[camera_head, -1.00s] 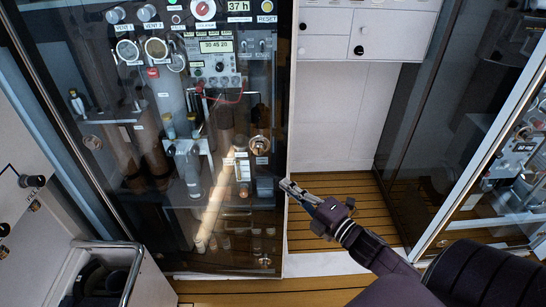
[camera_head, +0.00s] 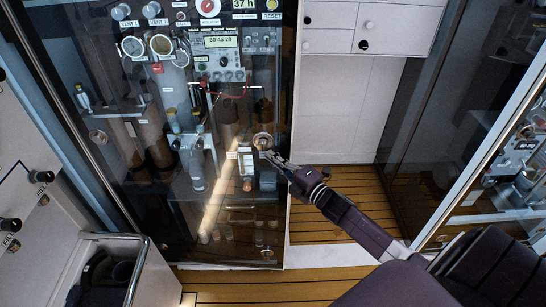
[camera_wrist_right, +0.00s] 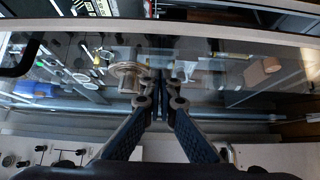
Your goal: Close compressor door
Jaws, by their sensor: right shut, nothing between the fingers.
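The glass compressor door (camera_head: 225,222) covers the front of the tall dark cabinet on the left in the head view. Gauges, tubes and labelled parts show through it. I cannot tell whether it is fully shut. A round brass-coloured latch (camera_head: 262,140) sits near its right side. It also shows in the wrist view, as a round knob (camera_wrist_right: 127,74). My right gripper (camera_head: 268,156) is shut and empty, its tips just below and right of that latch. In the wrist view its fingertips (camera_wrist_right: 167,78) are together in front of the glass. Contact is unclear. My left gripper is not in view.
White drawers (camera_head: 365,25) stand at the back right of the cabinet. Another glass-fronted cabinet (camera_head: 480,160) is at the right. A railed bin (camera_head: 140,275) stands at the lower left. The slatted wooden floor (camera_head: 320,232) between the cabinets is clear.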

